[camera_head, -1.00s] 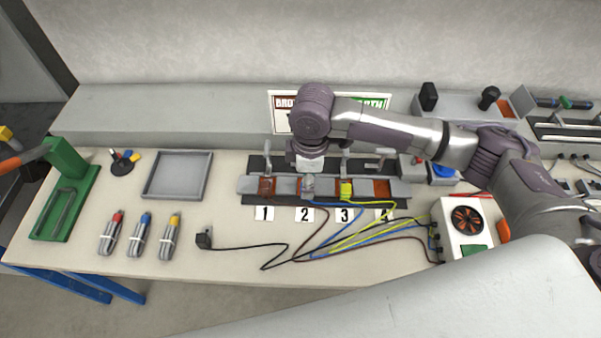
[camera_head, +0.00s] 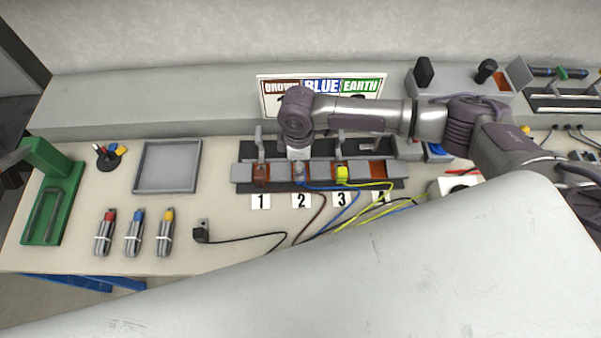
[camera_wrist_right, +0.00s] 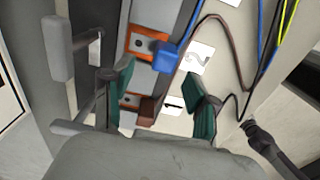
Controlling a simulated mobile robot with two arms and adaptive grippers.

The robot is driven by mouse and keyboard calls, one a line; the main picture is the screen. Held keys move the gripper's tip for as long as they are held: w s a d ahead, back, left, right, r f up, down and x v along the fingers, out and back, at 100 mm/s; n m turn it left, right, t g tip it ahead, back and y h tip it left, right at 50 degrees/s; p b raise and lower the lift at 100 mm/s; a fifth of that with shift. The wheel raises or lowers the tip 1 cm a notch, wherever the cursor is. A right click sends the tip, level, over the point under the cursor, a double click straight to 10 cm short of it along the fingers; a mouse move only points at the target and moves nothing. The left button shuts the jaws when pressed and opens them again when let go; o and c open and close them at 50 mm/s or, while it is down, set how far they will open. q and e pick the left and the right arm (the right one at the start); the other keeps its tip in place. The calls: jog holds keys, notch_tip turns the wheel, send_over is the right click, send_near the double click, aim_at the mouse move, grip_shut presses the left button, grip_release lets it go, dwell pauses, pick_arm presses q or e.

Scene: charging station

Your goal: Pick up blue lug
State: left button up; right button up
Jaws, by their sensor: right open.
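The blue lug (camera_wrist_right: 164,56) sits at an orange-faced slot of the terminal block, beside the label 2, with a wire running from it. In the head view the right gripper (camera_head: 299,154) hangs over slot 2 and largely hides the lug. My left gripper is not in view.
A brown lug (camera_wrist_right: 148,109) sits at slot 1 and a yellow-green lug (camera_head: 342,175) at slot 3. Upright levers (camera_head: 260,144) stand behind the block. Loose wires (camera_head: 345,208) and a black plug (camera_head: 201,232) lie in front. A grey tray (camera_head: 140,168) is to the left.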

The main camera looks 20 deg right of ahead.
jog(key=f, duration=0.2)
jog(key=f+p, duration=0.1)
jog(key=shift+s+d+f, duration=0.2)
jog(key=shift+s+f, duration=0.15)
jog(key=shift+f, duration=0.45)
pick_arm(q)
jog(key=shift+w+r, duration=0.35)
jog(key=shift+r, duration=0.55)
pick_arm(e)
jog(key=c, duration=1.1)
